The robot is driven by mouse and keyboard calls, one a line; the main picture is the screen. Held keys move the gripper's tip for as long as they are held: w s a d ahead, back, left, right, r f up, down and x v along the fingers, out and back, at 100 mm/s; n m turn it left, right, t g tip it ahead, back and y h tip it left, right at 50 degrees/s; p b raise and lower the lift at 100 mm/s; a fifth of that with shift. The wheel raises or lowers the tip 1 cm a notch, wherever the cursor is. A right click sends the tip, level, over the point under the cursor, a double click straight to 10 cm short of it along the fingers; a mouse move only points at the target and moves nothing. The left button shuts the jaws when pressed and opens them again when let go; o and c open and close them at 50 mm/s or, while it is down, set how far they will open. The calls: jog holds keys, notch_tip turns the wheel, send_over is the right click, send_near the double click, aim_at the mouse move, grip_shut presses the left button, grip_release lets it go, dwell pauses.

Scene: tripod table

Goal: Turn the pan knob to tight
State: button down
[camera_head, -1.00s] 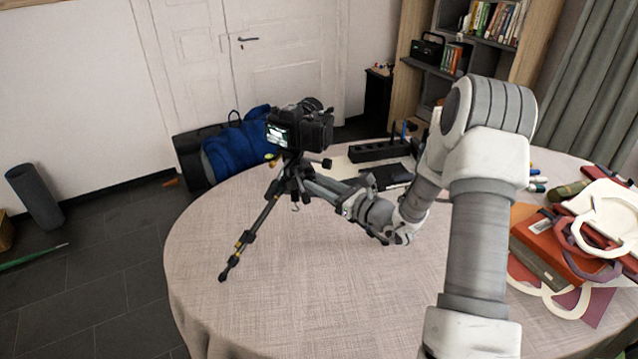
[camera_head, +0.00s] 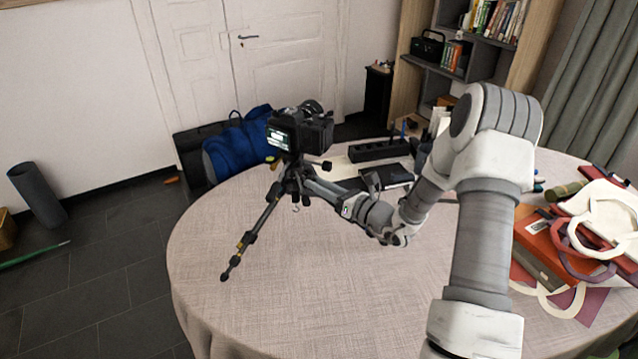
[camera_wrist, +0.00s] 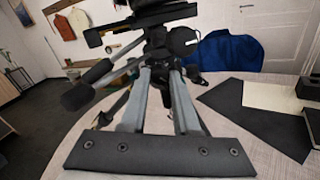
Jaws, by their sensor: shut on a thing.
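A black camera (camera_head: 314,134) sits on top of a small black tripod (camera_head: 262,222) on the round table (camera_head: 300,285). My gripper (camera_head: 309,181) reaches the tripod head from the right, just below the camera. In the wrist view, its two grey fingers (camera_wrist: 161,72) converge on the tripod head (camera_wrist: 160,45). The fingers are shut on a small part there, which I take to be the pan knob; the fingers and dark parts hide it. Two dark handles or knobs (camera_wrist: 77,96) stick out to the left of the fingers in the wrist view. The knob's tightness cannot be seen.
A blue bag (camera_head: 237,143) is beyond the table. The table's front left is clear.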

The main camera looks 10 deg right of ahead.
jog(key=c, duration=0.6)
grip_release()
jog(key=shift+c, duration=0.2)
jog(key=shift+s+d, duration=0.1)
jog(key=v, duration=1.7)
jog(key=shift+s, duration=0.1)
